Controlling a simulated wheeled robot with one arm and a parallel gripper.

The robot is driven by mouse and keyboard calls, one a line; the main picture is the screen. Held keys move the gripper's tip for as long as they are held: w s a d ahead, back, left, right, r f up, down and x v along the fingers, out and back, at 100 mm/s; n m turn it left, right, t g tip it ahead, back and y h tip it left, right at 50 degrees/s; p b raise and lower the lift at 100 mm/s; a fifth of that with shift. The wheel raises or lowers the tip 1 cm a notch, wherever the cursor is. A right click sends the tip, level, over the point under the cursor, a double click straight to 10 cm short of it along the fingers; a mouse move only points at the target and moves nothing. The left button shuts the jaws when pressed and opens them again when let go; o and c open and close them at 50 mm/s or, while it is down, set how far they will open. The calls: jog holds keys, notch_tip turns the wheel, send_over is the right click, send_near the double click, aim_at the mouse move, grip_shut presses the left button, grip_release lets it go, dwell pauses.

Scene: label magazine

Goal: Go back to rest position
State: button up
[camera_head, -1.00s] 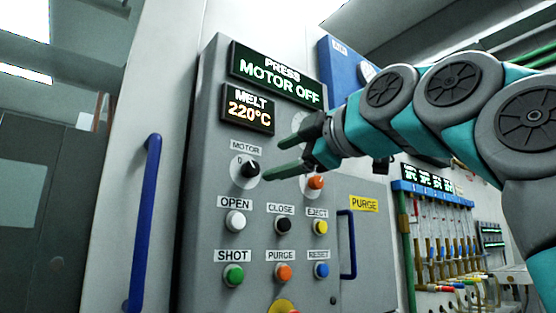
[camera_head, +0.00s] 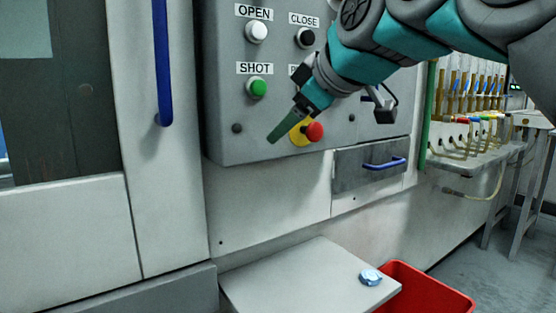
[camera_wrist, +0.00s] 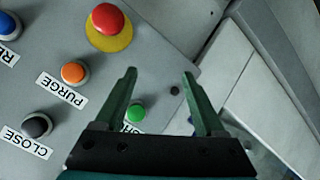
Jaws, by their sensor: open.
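My gripper (camera_head: 287,122) is in front of the lower part of the grey control panel (camera_head: 228,130), its green fingers pointing down and left in the head view. In the wrist view my gripper (camera_wrist: 160,90) has its two fingers spread apart with nothing held between them. The green SHOT button (camera_wrist: 135,113) shows between the fingers there. The red emergency button on its yellow base (camera_head: 314,131) is just right of the fingers in the head view. Whether the fingers touch the panel cannot be told.
A blue door handle (camera_head: 161,60) stands at left. Below the panel are a drawer with a blue handle (camera_head: 384,163), a grey shelf (camera_head: 290,280) with a small light-blue part (camera_head: 370,277), and a red bin (camera_head: 430,292). Hoses and a bench (camera_head: 490,150) stand at right.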

jog(key=s+d+f+m+g+h+p, duration=0.1)
jog(key=s+d+f+m+g+h, duration=0.2)
jog(key=f, duration=0.9)
jog(key=s+d+f+m+g, duration=0.25)
jog(key=s+f, duration=0.25)
jog(key=f, duration=0.7)
jog(key=s+d+f+m+g+h, duration=0.1)
jog(key=s+d+f+m+g, duration=0.2)
jog(key=s+f, duration=0.6)
jog(key=s+d+f+m+g+h, duration=0.1)
jog(key=s+d+f+m+g, duration=0.2)
jog(key=s+f, duration=0.7)
jog(key=shift+s+d+m+h+p, duration=0.3)
jog(key=shift+s+d+m+p, duration=0.15)
jog(key=shift+s+d+m, duration=0.45)
jog(key=shift+s+a+f, duration=0.1)
